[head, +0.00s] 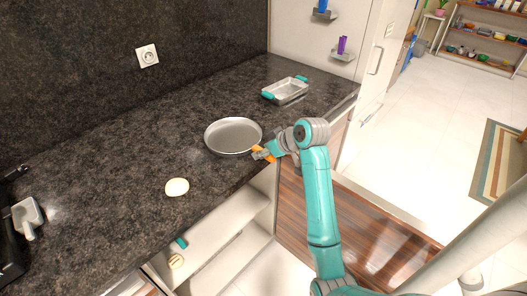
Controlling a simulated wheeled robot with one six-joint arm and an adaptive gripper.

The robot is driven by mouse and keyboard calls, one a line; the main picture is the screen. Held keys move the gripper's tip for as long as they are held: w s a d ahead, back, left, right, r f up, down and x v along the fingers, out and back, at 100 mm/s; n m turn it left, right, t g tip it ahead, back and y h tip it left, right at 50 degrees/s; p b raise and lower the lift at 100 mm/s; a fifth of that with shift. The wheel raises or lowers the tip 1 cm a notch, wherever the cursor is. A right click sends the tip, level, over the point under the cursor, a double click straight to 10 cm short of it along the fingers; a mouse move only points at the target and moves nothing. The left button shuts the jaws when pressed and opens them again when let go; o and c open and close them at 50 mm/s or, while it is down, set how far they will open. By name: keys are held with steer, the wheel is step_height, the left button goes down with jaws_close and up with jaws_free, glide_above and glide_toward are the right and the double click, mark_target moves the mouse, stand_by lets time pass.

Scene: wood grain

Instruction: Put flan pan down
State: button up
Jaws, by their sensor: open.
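The flan pan (233,134) is a round, shallow grey metal pan. It rests flat on the dark speckled countertop (120,190), near the front edge. My gripper (262,153) is open at the lower right of the pan, close to its rim. An orange part shows at the gripper, partly hidden, and I cannot tell whether it belongs to the pan or to the gripper. I cannot tell whether the fingers touch the rim.
A rectangular metal dish with teal handles (287,90) stands farther back on the counter. A pale round object (177,187) lies left of the pan. Below the counter, an open drawer (225,235) holds small items. Counter between these is clear.

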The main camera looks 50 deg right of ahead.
steer(key=v, duration=1.2)
steer(key=s+a+f+m+t+h, duration=0.15)
steer(key=s+a+f, duration=0.25)
steer(key=a+f, duration=0.55)
steer(key=s+a+f+m+t, duration=0.1)
steer(key=s+a+f+m, duration=0.15)
steer(key=a+f, duration=0.7)
steer(key=s+a+f+n+t, duration=0.1)
steer(key=s+a, duration=0.2)
steer(key=s, duration=0.4)
steer(key=s+a+f+t, duration=0.1)
steer(key=s+a, duration=0.2)
steer(key=s, duration=0.5)
steer(key=s+a+r+n, duration=0.1)
steer(key=s+r, duration=0.2)
steer(key=s, duration=0.3)
steer(key=s+a+r+n+t+y, duration=0.1)
steer(key=s+a+r, duration=0.1)
steer(key=s+r, duration=0.2)
steer(key=shift+s+a+n, duration=0.3)
steer(key=shift+s, duration=0.7)
steer(key=shift+r, duration=0.1)
steer(key=shift+c, duration=0.2)
steer(key=shift+c, duration=0.5)
